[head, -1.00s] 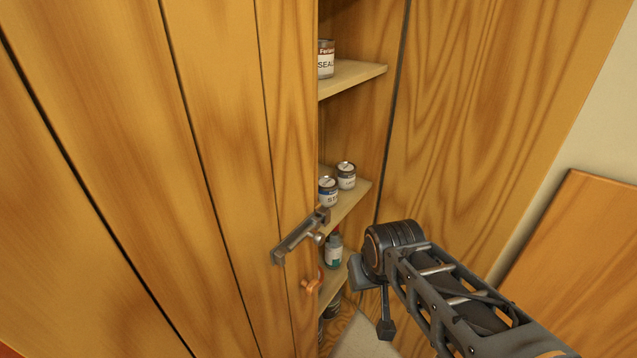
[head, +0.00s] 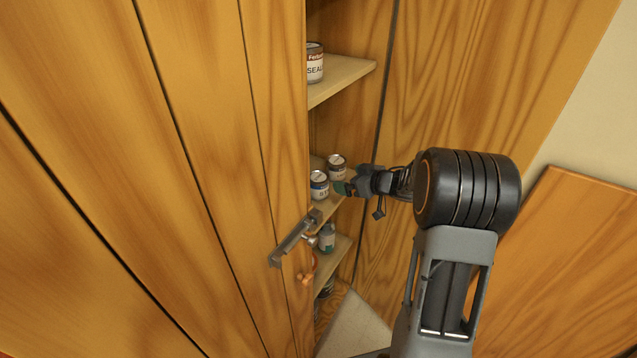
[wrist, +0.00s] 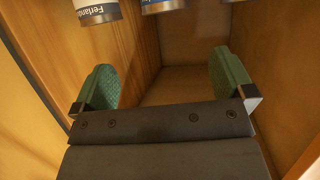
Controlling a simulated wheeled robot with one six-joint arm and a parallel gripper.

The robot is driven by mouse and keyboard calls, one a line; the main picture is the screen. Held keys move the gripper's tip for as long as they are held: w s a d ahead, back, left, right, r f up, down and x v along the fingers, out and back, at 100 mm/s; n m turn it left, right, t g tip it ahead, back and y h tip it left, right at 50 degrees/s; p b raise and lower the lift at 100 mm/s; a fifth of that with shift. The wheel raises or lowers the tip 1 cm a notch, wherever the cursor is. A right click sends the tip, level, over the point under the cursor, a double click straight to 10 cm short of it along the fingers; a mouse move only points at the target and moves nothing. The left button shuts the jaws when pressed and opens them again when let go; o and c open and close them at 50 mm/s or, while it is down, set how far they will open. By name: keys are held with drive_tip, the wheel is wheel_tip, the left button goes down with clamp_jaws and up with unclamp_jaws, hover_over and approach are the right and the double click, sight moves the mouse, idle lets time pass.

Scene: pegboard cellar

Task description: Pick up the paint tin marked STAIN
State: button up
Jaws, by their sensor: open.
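In the head view, a paint tin with a blue-banded label (head: 319,186) stands on the middle shelf. Its lettering is too small to read in full now. Another tin with a pale label (head: 337,167) stands just behind it to the right. My gripper (head: 344,188) is at this shelf, just right of the blue-banded tin. In the wrist view, my gripper's green finger pads (wrist: 165,80) are wide apart with nothing between them. A tin with part of a brand name (wrist: 97,12) and a blue-banded tin (wrist: 160,5) are cut off at the top edge.
A tin marked SEAL (head: 315,65) stands on the upper shelf (head: 345,80). A teal-labelled container (head: 327,237) is on the shelf below. The wooden door with its metal latch (head: 293,238) borders the opening on the left, and a wood panel (head: 440,80) on the right.

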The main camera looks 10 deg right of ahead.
sight(319, 177)
drive_tip(key=shift+y, duration=0.3)
drive_tip(key=x, duration=0.4)
drive_tip(key=p+x, duration=0.1)
drive_tip(key=x, duration=0.4)
drive_tip(key=p+x, duration=0.1)
drive_tip(key=x, duration=0.3)
drive_tip(key=shift+a+f, duration=0.4)
drive_tip(key=shift+f, duration=0.15)
drive_tip(key=shift+c, duration=0.4)
drive_tip(key=c, duration=0.9)
drive_tip(key=shift+c, duration=0.4)
drive_tip(key=shift+r, duration=0.1)
